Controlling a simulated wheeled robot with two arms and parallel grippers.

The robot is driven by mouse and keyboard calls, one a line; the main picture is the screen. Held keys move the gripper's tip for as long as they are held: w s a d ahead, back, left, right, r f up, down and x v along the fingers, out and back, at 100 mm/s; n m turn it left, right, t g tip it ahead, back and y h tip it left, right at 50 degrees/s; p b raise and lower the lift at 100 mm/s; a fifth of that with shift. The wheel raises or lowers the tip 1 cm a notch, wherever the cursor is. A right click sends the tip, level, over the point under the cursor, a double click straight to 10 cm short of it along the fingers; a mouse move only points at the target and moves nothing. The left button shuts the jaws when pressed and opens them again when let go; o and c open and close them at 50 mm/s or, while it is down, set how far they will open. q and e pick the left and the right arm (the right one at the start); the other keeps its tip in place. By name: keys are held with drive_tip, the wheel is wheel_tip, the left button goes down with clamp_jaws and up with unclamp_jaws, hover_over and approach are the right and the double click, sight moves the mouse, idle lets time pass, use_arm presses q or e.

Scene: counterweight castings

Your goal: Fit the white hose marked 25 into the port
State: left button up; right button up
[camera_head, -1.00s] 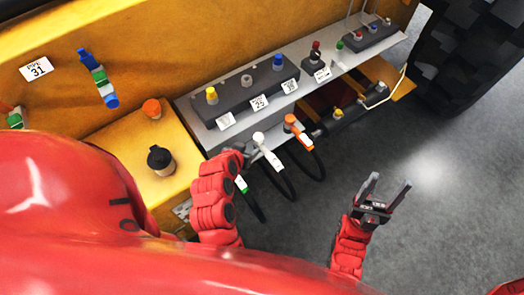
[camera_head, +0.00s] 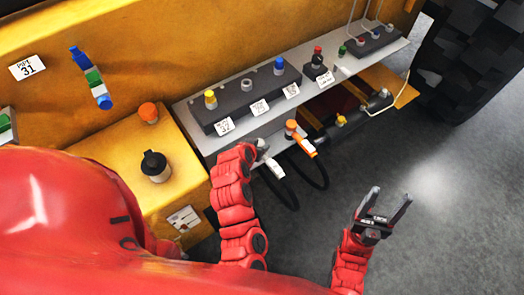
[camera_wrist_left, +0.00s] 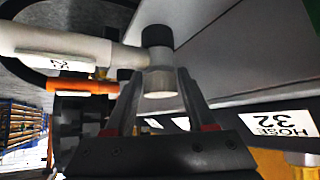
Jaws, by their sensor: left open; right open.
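The white hose (camera_head: 275,169) hangs at the front edge of the grey shelf. The port above the label 25 (camera_head: 260,107) is a grey-white stub (camera_head: 247,84) on the dark block. My right gripper (camera_head: 387,207) is open and empty over the floor.
A yellow port (camera_head: 210,97) and a blue port (camera_head: 279,65) flank the stub. An orange hose (camera_head: 301,140) hangs just right of the white one. A black-capped cup (camera_head: 156,166) stands on the yellow ledge. The floor at right is clear.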

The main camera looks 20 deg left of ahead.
use_arm(q)
drive_tip(key=shift+w+f, duration=0.2)
drive_tip(key=shift+f, duration=0.1)
clamp_jaws()
drive_tip(key=shift+r, duration=0.1)
idle(0.4)
